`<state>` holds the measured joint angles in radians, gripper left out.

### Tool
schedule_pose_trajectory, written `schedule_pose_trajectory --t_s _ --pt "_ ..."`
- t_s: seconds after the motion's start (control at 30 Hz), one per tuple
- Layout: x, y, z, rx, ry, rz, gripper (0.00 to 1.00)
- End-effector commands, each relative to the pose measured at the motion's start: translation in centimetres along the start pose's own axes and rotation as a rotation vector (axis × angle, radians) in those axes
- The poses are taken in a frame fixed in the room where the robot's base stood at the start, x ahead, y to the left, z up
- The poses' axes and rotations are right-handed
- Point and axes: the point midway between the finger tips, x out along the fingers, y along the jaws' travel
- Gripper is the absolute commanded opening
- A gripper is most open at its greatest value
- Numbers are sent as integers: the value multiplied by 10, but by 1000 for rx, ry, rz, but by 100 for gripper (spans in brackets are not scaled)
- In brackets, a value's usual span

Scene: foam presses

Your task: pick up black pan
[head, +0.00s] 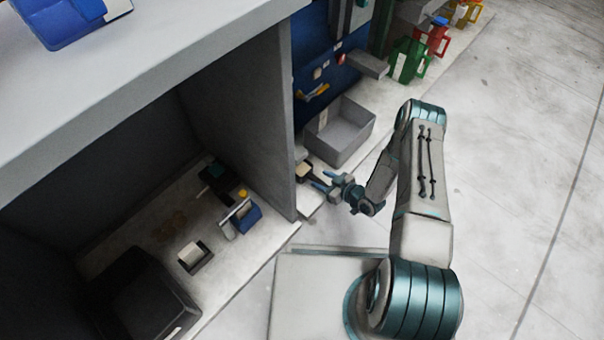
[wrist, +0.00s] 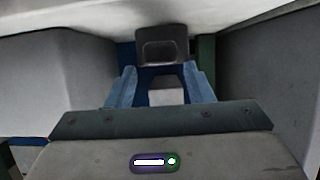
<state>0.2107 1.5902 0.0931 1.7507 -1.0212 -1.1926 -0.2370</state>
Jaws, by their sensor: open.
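A small dark pan (head: 303,178) with a pale block in it sits on the ledge beside the grey partition in the head view. In the wrist view a dark grey piece with a rounded slot (wrist: 162,34), which looks like part of the pan, stands just ahead of the fingertips. My gripper (head: 326,180) is open, its two blue fingers pointing at the pan from the right. In the wrist view my gripper (wrist: 160,70) has its fingers spread, with a pale block (wrist: 166,96) seen between them. I cannot tell whether the fingers touch the pan.
A grey open bin (head: 345,135) stands just behind the pan. The tall partition (head: 265,120) rises to its left. Beyond it, the lower shelf holds a small dark tray (head: 204,265), a blue holder (head: 245,220) and a large black box (head: 150,300). The floor at right is clear.

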Motion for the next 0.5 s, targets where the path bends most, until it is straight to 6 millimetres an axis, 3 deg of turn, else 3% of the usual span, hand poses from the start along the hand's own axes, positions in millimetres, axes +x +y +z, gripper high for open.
schedule_pose_trajectory --t_s 0.23,0.5 --pt "36 -3 5 -3 2 -2 47" --pt "40 -3 2 0 0 -1 47"
